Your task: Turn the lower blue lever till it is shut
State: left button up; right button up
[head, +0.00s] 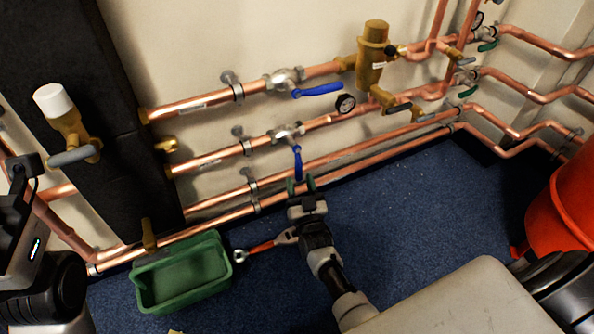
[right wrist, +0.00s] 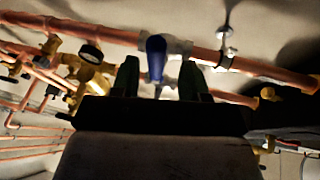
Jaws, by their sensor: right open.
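The lower blue lever (head: 297,163) hangs down from its valve (head: 286,133) on the second copper pipe, roughly across the pipe. My right gripper (head: 301,186) is open just below the lever's lower end. In the right wrist view, the lever (right wrist: 156,58) appears between the two fingers (right wrist: 158,82), end toward the camera, with a gap on each side. I cannot tell how far it reaches in between them. The upper blue lever (head: 317,90) lies nearly along the top pipe. No fingers of my left gripper can be made out.
Two more copper pipes run low along the wall behind my right gripper. A green bin (head: 182,274) and a red-handled wrench (head: 262,247) are on the blue floor. An orange-red bucket (head: 565,215) stands far right.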

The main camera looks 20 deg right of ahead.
jog(key=p+v, duration=0.1)
jog(key=v, duration=0.6)
jog(key=shift+s+a+p, duration=0.2)
jog(key=shift+s+p, duration=0.05)
jog(key=shift+p, duration=0.15)
jog(key=shift+f, duration=0.1)
